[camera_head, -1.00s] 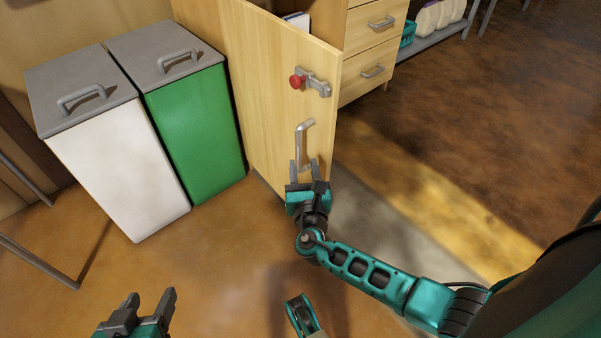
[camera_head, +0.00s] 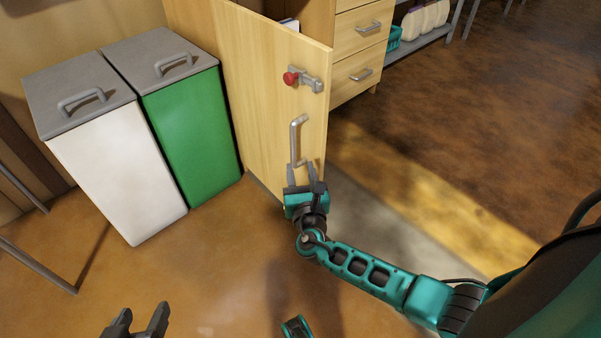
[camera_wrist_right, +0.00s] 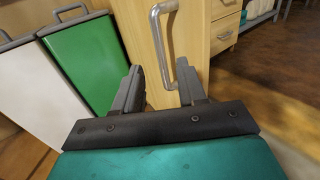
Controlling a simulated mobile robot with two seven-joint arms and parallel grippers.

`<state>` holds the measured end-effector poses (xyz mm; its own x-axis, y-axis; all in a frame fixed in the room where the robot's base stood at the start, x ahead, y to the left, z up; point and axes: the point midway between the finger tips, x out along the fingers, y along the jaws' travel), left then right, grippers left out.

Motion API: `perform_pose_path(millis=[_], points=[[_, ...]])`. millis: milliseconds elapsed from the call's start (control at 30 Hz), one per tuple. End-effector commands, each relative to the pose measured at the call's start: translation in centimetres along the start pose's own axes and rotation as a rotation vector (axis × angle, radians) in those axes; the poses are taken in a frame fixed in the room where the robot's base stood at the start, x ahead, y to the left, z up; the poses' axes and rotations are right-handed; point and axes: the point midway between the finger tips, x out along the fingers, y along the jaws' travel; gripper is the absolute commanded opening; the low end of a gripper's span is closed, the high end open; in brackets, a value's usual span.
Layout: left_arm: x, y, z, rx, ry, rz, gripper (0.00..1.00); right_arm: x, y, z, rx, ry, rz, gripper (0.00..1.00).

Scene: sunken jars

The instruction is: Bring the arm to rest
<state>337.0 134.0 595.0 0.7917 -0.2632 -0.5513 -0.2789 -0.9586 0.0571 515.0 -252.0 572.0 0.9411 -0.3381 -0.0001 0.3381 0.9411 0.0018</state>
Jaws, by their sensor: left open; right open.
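My right gripper (camera_head: 302,176) is open and empty, just in front of the lower end of the metal door handle (camera_head: 297,141). In the right wrist view the handle (camera_wrist_right: 168,45) stands beyond the open fingers (camera_wrist_right: 160,88); I cannot tell whether a finger touches it. The wooden cabinet door (camera_head: 262,95) stands open, with a red-knobbed latch (camera_head: 303,79) above the handle. My left gripper (camera_head: 142,318) is open and empty at the bottom left of the head view, over the floor, its base cut off by the frame.
A white bin (camera_head: 118,165) and a green bin (camera_head: 192,132) with grey lids stand left of the door. Drawers (camera_head: 360,45) are behind it. A low shelf (camera_head: 430,36) holds a teal basket and pale items. The brown floor at right is clear.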

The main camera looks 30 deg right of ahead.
Motion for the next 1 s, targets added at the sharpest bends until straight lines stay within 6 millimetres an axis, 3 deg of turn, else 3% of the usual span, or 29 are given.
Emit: perform_pose_path(millis=[267,433,567,733,867,1000], points=[[0.0,0.0,0.0,0.000,0.000,0.000,0.58,0.0,0.0,0.0,0.004,0.002,0.000,0.41],[0.0,0.0,0.0,0.000,0.000,-0.001,0.58,-1.5,-0.4,-1.2,0.199,0.085,-0.031,0.41],[0.0,-0.1,0.0,0.000,-0.001,-0.001,0.58,-4.4,-0.6,-3.0,0.588,0.236,-0.107,0.41],[0.1,-0.1,0.1,0.000,-0.003,-0.001,0.58,-9.3,0.1,-4.6,1.196,0.448,-0.257,0.41],[0.1,-0.1,0.1,0.000,-0.003,-0.002,0.58,-13.0,1.4,-4.4,1.651,0.591,-0.397,0.41],[0.1,-0.1,0.1,0.000,-0.003,-0.002,0.58,-16.5,2.9,-2.8,2.097,0.721,-0.560,0.41]])
